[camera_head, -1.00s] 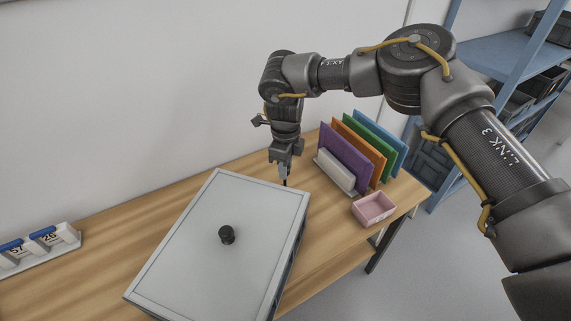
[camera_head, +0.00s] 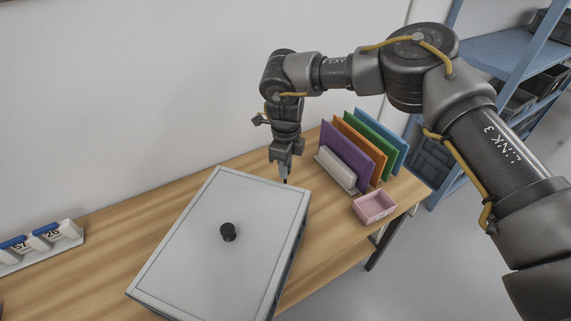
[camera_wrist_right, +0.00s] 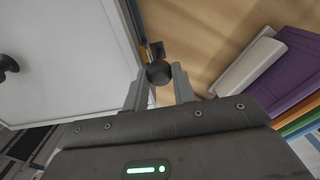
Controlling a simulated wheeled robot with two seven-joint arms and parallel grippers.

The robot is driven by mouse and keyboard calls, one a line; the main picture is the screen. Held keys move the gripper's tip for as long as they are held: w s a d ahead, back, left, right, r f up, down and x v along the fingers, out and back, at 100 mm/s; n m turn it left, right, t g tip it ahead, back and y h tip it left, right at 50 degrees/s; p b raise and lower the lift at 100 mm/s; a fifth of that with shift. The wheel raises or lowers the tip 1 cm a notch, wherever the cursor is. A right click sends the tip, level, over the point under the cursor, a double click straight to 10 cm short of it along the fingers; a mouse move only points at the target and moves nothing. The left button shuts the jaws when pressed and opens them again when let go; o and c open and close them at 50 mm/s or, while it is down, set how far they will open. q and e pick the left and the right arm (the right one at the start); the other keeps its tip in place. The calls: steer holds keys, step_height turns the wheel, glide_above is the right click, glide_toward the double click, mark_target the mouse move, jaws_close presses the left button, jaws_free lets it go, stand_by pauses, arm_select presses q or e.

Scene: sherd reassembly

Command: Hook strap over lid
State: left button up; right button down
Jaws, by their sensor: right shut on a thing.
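The lid (camera_head: 185,262) is a flat pale grey panel with a lighter rim and a black knob (camera_head: 228,232), lying on a box on the table. In the right wrist view the lid (camera_wrist_right: 65,75) fills the left side. My right gripper (camera_head: 285,177) points down at the lid's far right corner. Its fingers (camera_wrist_right: 158,80) are shut on a dark round knob (camera_wrist_right: 159,72) beside the lid's edge. A small dark and orange-yellow part (camera_wrist_right: 146,52) shows just beyond the knob; I cannot tell whether it is the strap. My left gripper is out of view.
Coloured panels (camera_head: 345,154) stand in a white rack (camera_head: 336,170) right of my right gripper. A pink tray (camera_head: 374,206) sits near the table's right edge. A numbered holder (camera_head: 40,246) is at left. Bare wood (camera_head: 130,220) lies behind the box, before the wall.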

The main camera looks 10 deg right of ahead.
steer(key=shift+s+a, duration=0.15)
steer(key=shift+s, duration=0.15)
steer(key=shift+r+p, duration=0.45)
stand_by(0.8)
steer(key=c, duration=1.1)
jaws_free()
step_height(320, 180, up, 11)
steer(key=shift+f+b, duration=0.1)
steer(key=shift+b, duration=0.85)
steer(key=shift+a+f, duration=0.1)
